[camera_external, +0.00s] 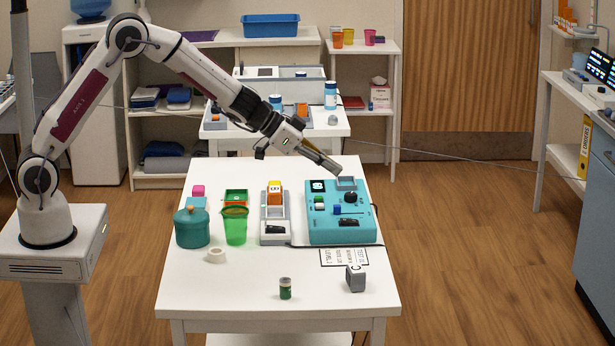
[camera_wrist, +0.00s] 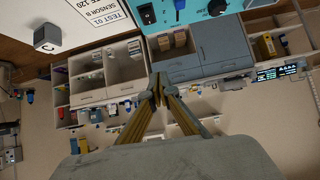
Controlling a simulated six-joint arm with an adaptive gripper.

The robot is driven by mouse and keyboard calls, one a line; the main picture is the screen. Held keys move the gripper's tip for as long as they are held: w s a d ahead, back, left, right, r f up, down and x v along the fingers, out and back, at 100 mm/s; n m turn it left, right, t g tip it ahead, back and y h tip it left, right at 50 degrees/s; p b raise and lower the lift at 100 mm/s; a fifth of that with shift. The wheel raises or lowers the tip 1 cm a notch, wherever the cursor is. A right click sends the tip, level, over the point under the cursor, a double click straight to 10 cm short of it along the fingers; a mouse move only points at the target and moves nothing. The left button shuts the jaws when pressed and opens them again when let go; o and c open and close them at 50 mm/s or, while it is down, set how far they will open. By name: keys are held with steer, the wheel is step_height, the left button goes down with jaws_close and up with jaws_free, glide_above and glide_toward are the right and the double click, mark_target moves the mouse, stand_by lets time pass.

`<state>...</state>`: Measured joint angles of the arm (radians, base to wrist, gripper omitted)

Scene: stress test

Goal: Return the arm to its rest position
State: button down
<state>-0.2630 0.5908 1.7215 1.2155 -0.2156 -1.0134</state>
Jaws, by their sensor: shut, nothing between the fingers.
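My arm reaches from its pedestal at the left over the white table (camera_external: 270,300). My gripper (camera_external: 338,171) is at the back edge of the teal device (camera_external: 322,228), close to the grey part at its top. I cannot tell whether it touches the device. In the wrist view my gripper (camera_wrist: 157,88) has its fingertips together, with nothing between them. The teal device also shows at the top of the wrist view (camera_wrist: 190,32).
A teal pot (camera_external: 192,229), a green cup (camera_external: 235,230), a grey unit (camera_external: 274,232), a tape roll (camera_external: 216,256), a small jar (camera_external: 285,290) and a grey block (camera_external: 356,279) stand on the table. A second white table (camera_external: 230,138) is behind. The front left of the table is clear.

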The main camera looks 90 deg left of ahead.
steer(key=s+a+f+g+y, duration=0.3)
steer(key=s+a+f, duration=0.15)
steer(key=s, duration=0.25)
steer(key=s+r+n+g, duration=0.15)
steer(key=s+r, duration=0.25)
steer(key=s, duration=0.7)
steer(key=s+d+r+h, duration=0.1)
steer(key=s+d+r, duration=0.3)
steer(key=s, duration=0.6)
steer(key=s+d+r+h, duration=0.1)
steer(key=s+d+r, duration=0.2)
steer(key=s+d, duration=0.5)
steer(key=s+d+r+m+h, duration=0.1)
steer(key=s+d+r, duration=0.3)
steer(key=s, duration=0.9)
steer(key=shift+s+d+r, duration=0.3)
steer(key=shift+d, duration=0.85)
steer(key=shift+g, duration=0.25)
